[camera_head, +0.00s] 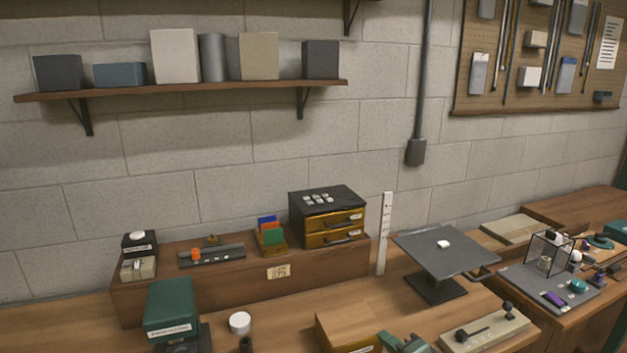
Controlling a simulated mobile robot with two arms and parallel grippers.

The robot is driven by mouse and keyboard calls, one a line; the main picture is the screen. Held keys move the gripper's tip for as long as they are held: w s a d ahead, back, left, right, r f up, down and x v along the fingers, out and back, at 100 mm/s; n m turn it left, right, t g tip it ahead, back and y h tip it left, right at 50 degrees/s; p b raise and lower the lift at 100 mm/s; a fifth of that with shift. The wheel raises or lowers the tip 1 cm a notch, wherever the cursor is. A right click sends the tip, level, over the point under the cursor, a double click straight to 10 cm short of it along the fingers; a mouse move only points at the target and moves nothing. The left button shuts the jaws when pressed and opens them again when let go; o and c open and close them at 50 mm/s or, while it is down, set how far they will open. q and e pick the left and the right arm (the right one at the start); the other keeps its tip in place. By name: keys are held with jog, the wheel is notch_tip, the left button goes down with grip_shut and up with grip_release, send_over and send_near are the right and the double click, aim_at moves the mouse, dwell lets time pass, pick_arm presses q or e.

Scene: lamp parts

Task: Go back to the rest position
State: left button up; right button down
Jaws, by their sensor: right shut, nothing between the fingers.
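My left gripper is not in view. My right gripper is hard to make out, and I cannot place its fingertips clearly; it is shut with nothing in it. No part is seen held above the bench. A dark square plate on a stand (440,252) carries a small white piece (443,244). On the grey tray (520,283) at the right lie a purple part (553,299) and a teal round part (578,286), with a clear box frame behind them.
The wooden bench carries a teal box (171,308), a white round lid (239,322), a drawer unit (330,217) and a beige block with black knobs (484,331). A teal shape (408,344) is cut off by the bottom edge. A shelf (190,89) hangs above.

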jog(key=s+a+f+n+g+h, duration=0.15)
jog(key=s+f+n+g, duration=0.45)
jog(key=s, duration=1)
jog(key=s+d+f+n+g+h, duration=0.2)
jog(key=s+d+n, duration=0.1)
jog(key=s, duration=0.8)
jog(key=s+d+f+n+g+h, duration=0.2)
jog(key=s+n, duration=0.2)
jog(key=s, duration=0.6)
notch_tip(320, 180, down, 28)
jog(key=s+g, duration=0.1)
jog(key=s, duration=0.1)
jog(key=s+d+f+g, duration=0.1)
jog(key=s+d+f, duration=0.2)
jog(key=s+f, duration=1.1)
jog(key=s, duration=0.2)
jog(key=shift+s+d+f, duration=0.2)
jog(key=shift+s+f, duration=0.1)
jog(key=shift+f, duration=0.05)
jog(key=shift+w, duration=0.1)
